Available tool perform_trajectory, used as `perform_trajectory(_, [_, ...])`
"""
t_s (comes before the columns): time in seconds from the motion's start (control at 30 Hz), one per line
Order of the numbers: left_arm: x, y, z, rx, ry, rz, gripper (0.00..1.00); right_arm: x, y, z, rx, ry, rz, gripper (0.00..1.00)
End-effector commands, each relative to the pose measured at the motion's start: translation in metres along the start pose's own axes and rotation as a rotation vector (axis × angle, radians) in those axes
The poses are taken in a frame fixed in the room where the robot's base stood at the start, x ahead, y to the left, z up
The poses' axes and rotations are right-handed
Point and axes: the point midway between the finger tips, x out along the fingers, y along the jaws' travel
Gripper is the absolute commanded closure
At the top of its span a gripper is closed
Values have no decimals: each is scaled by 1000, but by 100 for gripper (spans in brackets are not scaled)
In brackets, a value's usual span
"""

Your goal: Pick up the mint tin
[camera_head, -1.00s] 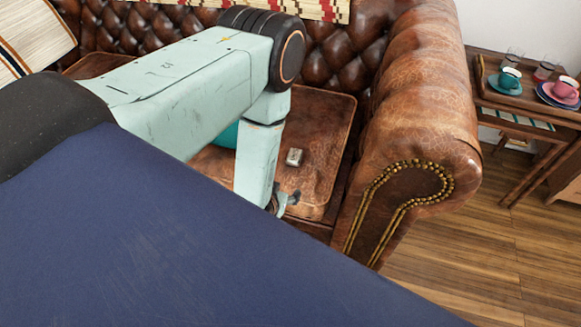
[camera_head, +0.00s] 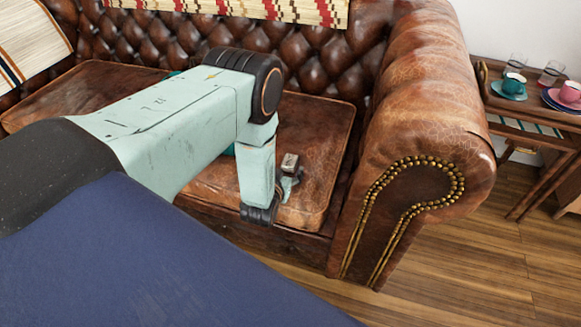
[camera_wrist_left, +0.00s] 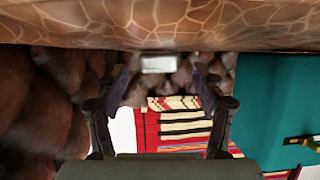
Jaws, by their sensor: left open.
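The mint tin (camera_head: 290,161) is a small silvery box on the brown leather sofa seat, near the right armrest. My left gripper (camera_head: 289,179) is just in front of it in the head view, at the end of my pale green arm. In the left wrist view the tin (camera_wrist_left: 158,63) appears under the seat surface at the top, between the two spread fingertips of my left gripper (camera_wrist_left: 162,73). The gripper is open, and I cannot tell whether a finger touches the tin. My right gripper is not in view.
The sofa armrest (camera_head: 425,100) rises to the right of the seat (camera_head: 318,130). The tufted backrest (camera_head: 315,60) stands behind. A teal object, mostly hidden by my arm, lies on the seat. A side table with cups (camera_head: 514,84) and glasses stands far right.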

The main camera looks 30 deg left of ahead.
Motion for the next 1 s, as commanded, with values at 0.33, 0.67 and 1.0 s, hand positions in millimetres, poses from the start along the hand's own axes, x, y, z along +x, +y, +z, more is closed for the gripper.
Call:
perform_trajectory(0.33, [14,3,-1,0,0,1,31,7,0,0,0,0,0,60])
perform_trajectory(0.67, [14,3,0,0,0,0,54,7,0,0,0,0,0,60])
perform_trajectory(1.0, [13,3,0,0,0,0,83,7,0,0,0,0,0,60])
